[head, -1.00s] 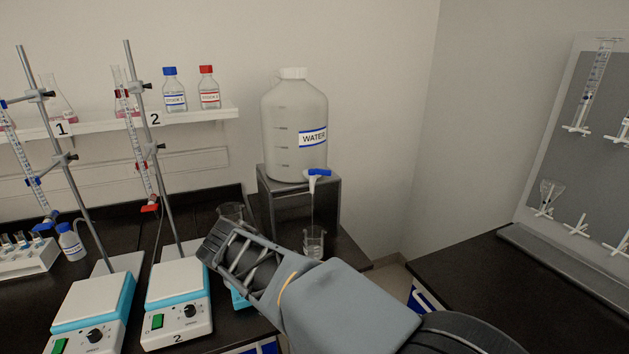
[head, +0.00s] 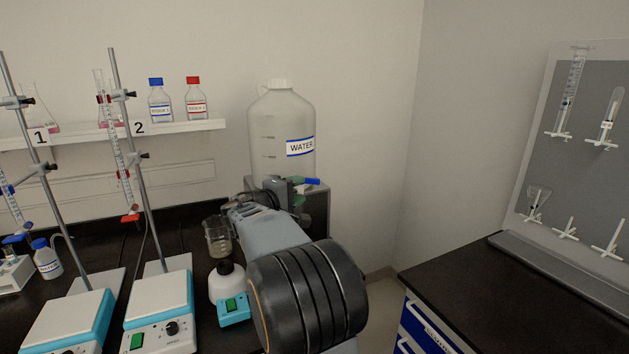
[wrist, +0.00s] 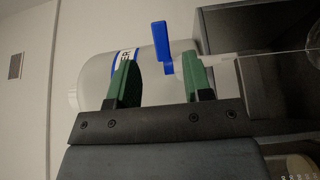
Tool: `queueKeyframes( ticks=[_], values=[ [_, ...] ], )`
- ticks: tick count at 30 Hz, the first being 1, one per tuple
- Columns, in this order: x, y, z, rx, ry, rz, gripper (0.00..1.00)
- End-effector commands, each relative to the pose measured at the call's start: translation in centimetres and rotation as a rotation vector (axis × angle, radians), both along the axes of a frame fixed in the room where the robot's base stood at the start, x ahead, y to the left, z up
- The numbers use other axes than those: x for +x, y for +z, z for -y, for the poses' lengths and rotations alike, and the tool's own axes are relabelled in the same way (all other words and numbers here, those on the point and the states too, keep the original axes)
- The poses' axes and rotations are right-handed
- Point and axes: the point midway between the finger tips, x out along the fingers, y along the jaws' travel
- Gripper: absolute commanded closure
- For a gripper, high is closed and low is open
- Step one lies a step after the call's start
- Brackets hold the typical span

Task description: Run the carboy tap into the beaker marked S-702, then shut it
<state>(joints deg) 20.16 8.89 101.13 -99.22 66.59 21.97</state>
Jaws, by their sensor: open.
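The white carboy (head: 282,125) labelled WATER stands on a dark stand, its tap at the front. The blue tap lever (head: 312,181) sticks out to the right past my gripper (head: 288,188). In the wrist view the lever (wrist: 160,42) shows between the two green fingers of my gripper (wrist: 160,62). The fingers are open, with a gap on each side of it. A thin clear stream (wrist: 265,54) runs from the tap towards a glass vessel (wrist: 314,45) cut off at the right edge. My arm hides the beaker under the tap in the head view. No S-702 mark is readable.
Another beaker (head: 218,237) with murky liquid stands left of my arm, above a white-and-teal device (head: 234,309). Two stirrer plates with burette stands fill the left bench. The right bench (head: 490,285) is clear, with a pegboard (head: 575,150) behind.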

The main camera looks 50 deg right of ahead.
Motion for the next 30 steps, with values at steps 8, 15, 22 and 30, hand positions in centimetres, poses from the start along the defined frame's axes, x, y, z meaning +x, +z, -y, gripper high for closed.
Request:
queueKeyframes(
  ticks=[8, 15, 22, 30],
  values=[
    [0.3, 0.1, 4.8, 0.002, -0.003, -0.001, 0.54],
    [0.6, 0.0, 6.8, 0.002, 0.001, 0.0, 0.54],
    [0.7, -0.1, 7.3, 0.002, 0.002, -0.001, 0.54],
    [0.7, -0.1, 7.3, 0.002, 0.002, 0.0, 0.63]
  ],
)
